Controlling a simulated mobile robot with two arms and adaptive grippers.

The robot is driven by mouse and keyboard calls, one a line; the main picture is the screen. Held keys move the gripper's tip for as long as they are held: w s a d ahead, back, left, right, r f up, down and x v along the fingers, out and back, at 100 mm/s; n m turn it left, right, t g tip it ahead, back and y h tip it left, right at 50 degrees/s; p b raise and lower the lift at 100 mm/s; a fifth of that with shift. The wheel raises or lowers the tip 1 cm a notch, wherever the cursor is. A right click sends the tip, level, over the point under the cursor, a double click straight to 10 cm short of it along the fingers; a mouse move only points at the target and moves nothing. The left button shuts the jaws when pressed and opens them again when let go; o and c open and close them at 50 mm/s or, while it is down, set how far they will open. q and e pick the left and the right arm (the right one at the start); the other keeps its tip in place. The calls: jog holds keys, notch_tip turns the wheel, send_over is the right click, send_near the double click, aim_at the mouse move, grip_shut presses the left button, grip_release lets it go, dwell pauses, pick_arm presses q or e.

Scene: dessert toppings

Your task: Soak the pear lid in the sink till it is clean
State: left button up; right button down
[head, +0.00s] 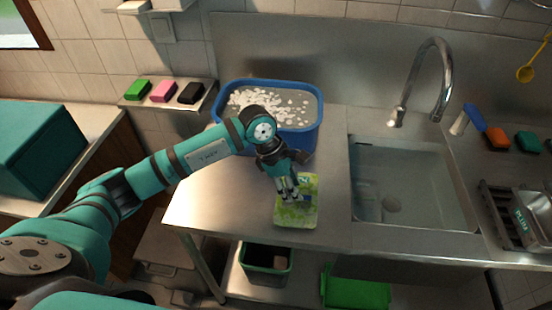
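A flat light-green thing (297,213) with a mottled surface lies on the steel counter left of the sink. It may be the pear lid, but I cannot read a label on it. My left gripper (291,194) points down over its upper part and hides some of it. I cannot tell whether the fingers touch it or are closed. The steel sink (411,190) is to the right, with its drain visible and a curved faucet (441,75) behind it. My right gripper is not in view.
A blue tub (318,137) with whitish pieces stands behind my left gripper. Several sponges lie on a wall shelf (150,104) and right of the sink. A metal container marked PLUM (528,222) is at far right. Bins (266,257) stand below the counter.

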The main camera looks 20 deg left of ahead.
pick_arm(q)
jog(key=b+v, duration=0.3)
jog(key=v, duration=1.1)
jog(key=shift+s+a+r+b, duration=0.2)
jog(key=shift+s+a+b, duration=0.1)
jog(key=shift+s+b, duration=0.05)
